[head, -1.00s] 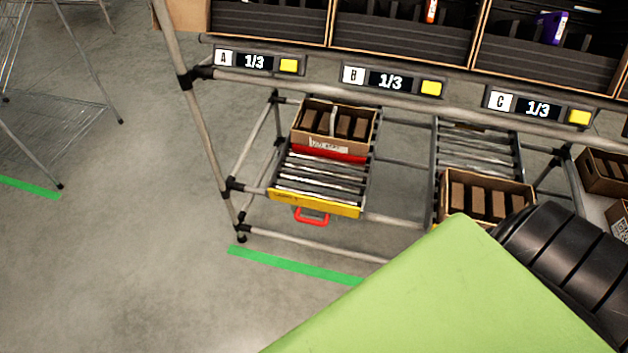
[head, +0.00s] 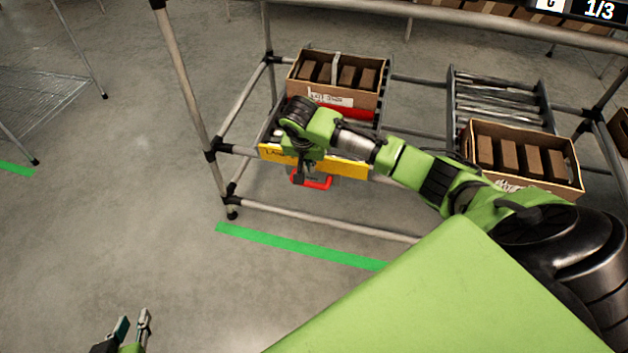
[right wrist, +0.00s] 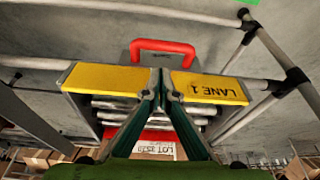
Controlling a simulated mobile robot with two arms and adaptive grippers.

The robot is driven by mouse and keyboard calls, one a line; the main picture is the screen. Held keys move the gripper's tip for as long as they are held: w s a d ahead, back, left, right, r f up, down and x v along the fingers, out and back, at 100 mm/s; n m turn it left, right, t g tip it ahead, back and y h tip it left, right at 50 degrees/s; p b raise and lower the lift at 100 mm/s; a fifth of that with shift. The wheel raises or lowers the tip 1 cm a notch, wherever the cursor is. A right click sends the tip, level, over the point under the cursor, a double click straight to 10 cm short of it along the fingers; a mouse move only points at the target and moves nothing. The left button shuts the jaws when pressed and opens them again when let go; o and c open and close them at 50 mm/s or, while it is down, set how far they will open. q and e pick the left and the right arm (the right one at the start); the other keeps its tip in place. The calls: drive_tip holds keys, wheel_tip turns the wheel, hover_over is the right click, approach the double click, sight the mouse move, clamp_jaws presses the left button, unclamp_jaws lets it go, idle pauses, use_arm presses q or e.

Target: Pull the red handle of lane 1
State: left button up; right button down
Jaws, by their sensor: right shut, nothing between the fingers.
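The red handle (head: 322,184) hangs at the front of a yellow bar (head: 341,165). In the right wrist view the handle (right wrist: 163,45) stands out beyond the yellow bar, which is marked "LANE 1" (right wrist: 209,89). My right gripper (right wrist: 161,78) is shut and empty; its fingertips lie over the bar and appear short of the handle. In the head view the right gripper (head: 306,176) is in front of the handle and hides its left part. I cannot tell if they touch. My left gripper (head: 134,322) is open and empty at the bottom left, far from the handle.
A brown carton (head: 337,83) with dark packs sits on the lane behind the handle. Another carton (head: 522,158) stands on the lane to the right. Grey rack tubes (head: 322,221) frame the lanes.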

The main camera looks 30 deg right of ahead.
sight(313, 184)
use_arm(q)
drive_tip(key=shift+s+r, duration=0.1)
drive_tip(key=shift+r, duration=0.8)
use_arm(e)
drive_tip(key=shift+d+r, duration=0.2)
drive_tip(key=shift+r, duration=0.4)
